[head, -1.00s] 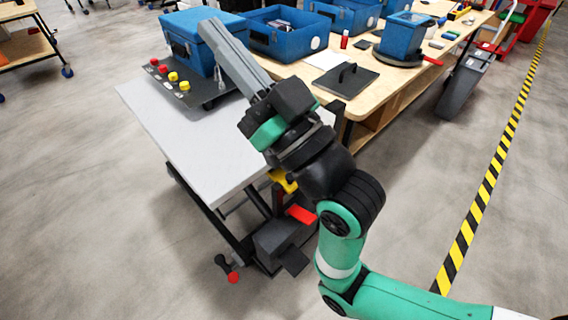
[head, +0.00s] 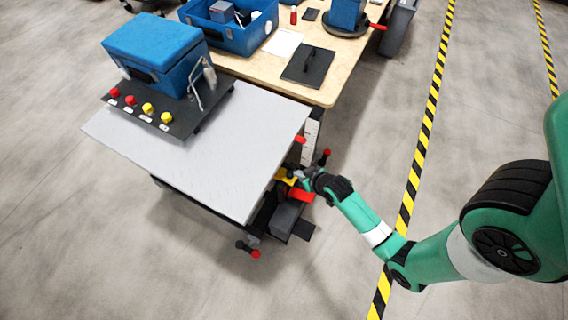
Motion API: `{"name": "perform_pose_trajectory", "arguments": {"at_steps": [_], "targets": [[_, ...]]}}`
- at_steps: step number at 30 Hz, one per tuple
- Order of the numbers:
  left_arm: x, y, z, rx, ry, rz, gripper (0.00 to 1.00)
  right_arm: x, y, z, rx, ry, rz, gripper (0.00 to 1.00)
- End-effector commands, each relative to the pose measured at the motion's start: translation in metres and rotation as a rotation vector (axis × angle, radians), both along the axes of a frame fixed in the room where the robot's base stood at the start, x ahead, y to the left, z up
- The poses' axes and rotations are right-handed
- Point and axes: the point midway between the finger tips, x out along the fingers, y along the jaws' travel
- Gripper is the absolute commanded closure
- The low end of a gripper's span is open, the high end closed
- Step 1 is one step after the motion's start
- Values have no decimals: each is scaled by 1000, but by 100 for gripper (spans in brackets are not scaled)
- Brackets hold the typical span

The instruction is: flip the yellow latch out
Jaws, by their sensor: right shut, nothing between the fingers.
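The yellow latch (head: 283,175) is at the right edge of the cart, just under the grey tabletop (head: 200,145). It is small here and partly hidden, so I cannot tell how far it is turned. My right gripper (head: 300,175) is beside the latch, on its right, shut with nothing in it. I cannot tell whether the fingers touch the latch. My left gripper is not in view.
A red pedal (head: 301,195) and a dark grey box (head: 286,218) sit below the gripper. A blue case (head: 155,50) stands on a dark panel with red and yellow buttons. A wooden table (head: 325,60) adjoins behind. The floor to the right is open.

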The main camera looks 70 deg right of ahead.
Motion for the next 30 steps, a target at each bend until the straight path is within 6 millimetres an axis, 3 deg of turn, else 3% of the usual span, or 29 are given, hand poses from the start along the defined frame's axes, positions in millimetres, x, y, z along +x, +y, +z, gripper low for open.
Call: {"name": "perform_pose_trajectory", "arguments": {"at_steps": [8,21,30], "targets": [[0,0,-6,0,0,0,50,5,-3,-6,-2,-3,1,100],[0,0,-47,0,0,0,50,48,-30,-65,-3,-4,1,100],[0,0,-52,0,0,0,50,58,-37,-74,-2,-3,1,100]]}}
